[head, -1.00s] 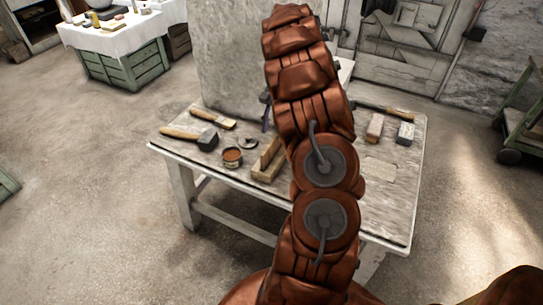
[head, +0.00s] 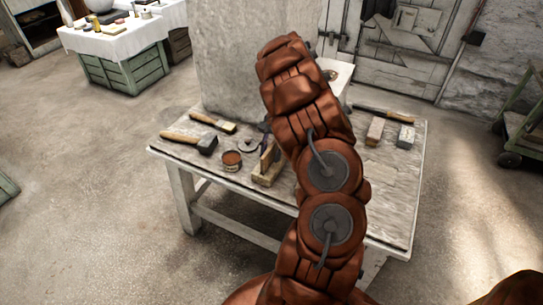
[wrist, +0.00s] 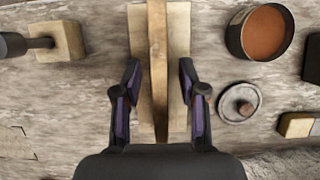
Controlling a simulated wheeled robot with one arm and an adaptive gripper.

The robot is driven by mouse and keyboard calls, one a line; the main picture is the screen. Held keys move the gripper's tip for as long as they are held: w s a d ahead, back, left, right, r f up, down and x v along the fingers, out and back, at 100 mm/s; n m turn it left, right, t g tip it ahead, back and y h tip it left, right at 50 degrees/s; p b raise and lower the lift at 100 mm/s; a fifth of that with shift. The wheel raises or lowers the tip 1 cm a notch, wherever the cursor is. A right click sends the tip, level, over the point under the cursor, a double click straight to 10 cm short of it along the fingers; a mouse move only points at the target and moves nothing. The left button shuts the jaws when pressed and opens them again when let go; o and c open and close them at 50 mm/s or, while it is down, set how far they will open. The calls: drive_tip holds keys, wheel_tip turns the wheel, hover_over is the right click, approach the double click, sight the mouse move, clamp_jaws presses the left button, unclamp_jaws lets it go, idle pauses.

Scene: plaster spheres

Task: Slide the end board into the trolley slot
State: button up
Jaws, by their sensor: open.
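A thin wooden board stands on edge on a paler wooden base; in the wrist view the board (wrist: 158,75) runs up the middle, with the base (wrist: 178,45) showing on both sides. My gripper (wrist: 159,68) is open, its two dark purple-sided fingers on either side of the board with visible gaps. In the head view the board and base (head: 268,172) sit on the worktable (head: 390,215), partly hidden by my arm. A green trolley (head: 520,135) stands at the right edge, cut off by the frame; no slot can be made out on it.
Near the board are an open tin (head: 232,162), a round disc with a knob (wrist: 239,102), a mallet (head: 207,144) and a brush (head: 222,125). Two small blocks (head: 375,131) lie at the right. A large grey block (head: 235,65) rises behind. Floor between table and trolley is clear.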

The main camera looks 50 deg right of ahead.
drive_tip(key=shift+a+f, duration=0.15)
drive_tip(key=shift+f, duration=0.3)
drive_tip(key=shift+s+f, duration=0.1)
drive_tip(key=shift+f, duration=0.15)
idle(0.4)
clamp_jaws()
idle(0.3)
